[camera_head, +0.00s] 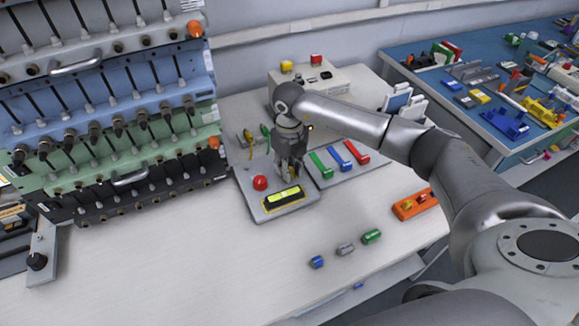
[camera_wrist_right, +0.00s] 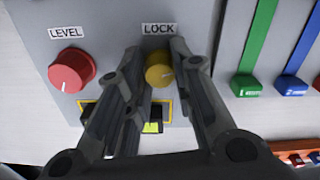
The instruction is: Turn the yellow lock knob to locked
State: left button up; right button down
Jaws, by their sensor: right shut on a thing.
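The yellow lock knob (camera_wrist_right: 159,70) sits under the LOCK label (camera_wrist_right: 159,30) on a grey panel (camera_head: 262,213). A short pale mark shows on its face, pointing to the lower right in the right wrist view. My right gripper (camera_wrist_right: 157,56) is shut on the knob, one finger on each side of it. In the head view my right gripper (camera_head: 288,170) points down at the panel's far right part and hides the knob. My left gripper is not in view.
A red LEVEL knob (camera_wrist_right: 71,70) is left of the lock knob. A yellow-framed display (camera_head: 283,198) is on the panel's near side. Green, blue and red bars (camera_head: 338,157) stand to the right. Small blue, grey and green parts (camera_head: 345,249) lie in front. The table's left front is clear.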

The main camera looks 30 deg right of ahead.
aim_at(290, 169)
jog(key=shift+m, duration=1.6)
jog(key=c, duration=1.2)
grip_release()
jog(key=shift+r, duration=0.1)
notch_tip(290, 169, up, 12)
